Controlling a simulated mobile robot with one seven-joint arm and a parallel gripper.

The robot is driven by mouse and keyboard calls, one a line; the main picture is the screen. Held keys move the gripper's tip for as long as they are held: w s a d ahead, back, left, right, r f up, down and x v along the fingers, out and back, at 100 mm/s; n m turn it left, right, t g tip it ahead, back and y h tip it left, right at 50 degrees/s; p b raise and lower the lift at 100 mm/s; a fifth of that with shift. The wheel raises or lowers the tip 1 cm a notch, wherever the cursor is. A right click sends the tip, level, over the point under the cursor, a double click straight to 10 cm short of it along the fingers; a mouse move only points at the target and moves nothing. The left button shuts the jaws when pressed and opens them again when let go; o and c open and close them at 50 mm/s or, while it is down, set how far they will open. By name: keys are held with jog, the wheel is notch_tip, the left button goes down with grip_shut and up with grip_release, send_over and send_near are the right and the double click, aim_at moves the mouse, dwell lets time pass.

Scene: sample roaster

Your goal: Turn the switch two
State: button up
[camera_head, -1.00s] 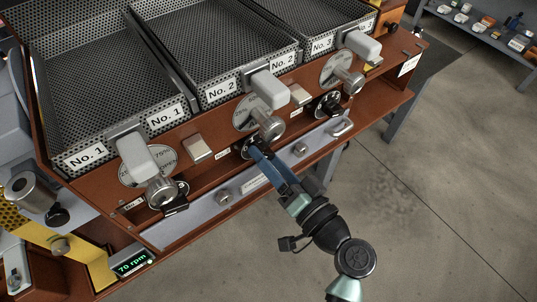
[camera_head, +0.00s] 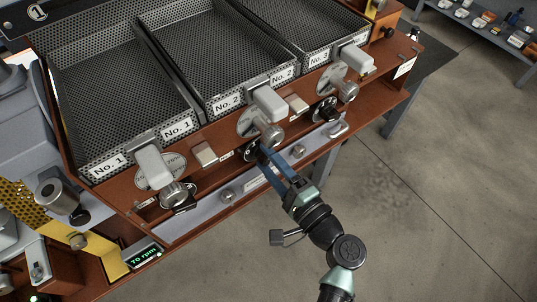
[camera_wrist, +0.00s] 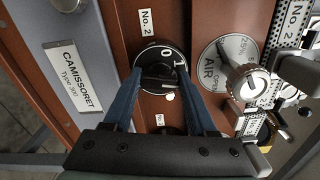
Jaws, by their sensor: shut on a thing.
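Switch two is a round black rotary switch marked 0 and 1 (camera_wrist: 165,56) on the brown panel, under a "No. 2" label (camera_wrist: 147,21) in the wrist view. My gripper (camera_wrist: 159,77) has its two blue fingers on either side of the switch's dark knob and is shut on it. In the head view, switch two (camera_head: 250,152) is partly hidden by the fingertips of my gripper (camera_head: 262,153). The exact knob angle is hard to read.
A metal air knob (camera_wrist: 247,82) with a dial stands just right of the fingers in the wrist view. Another black switch (camera_head: 325,109) lies further right along the panel. Perforated trays (camera_head: 215,45) sit above. The floor in front is free.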

jog(key=shift+m+p, duration=0.5)
jog(key=shift+m, duration=0.6)
jog(key=o, duration=1.4)
jog(key=shift+c, duration=0.2)
jog(key=v, duration=1.3)
jog(key=shift+b, duration=0.45)
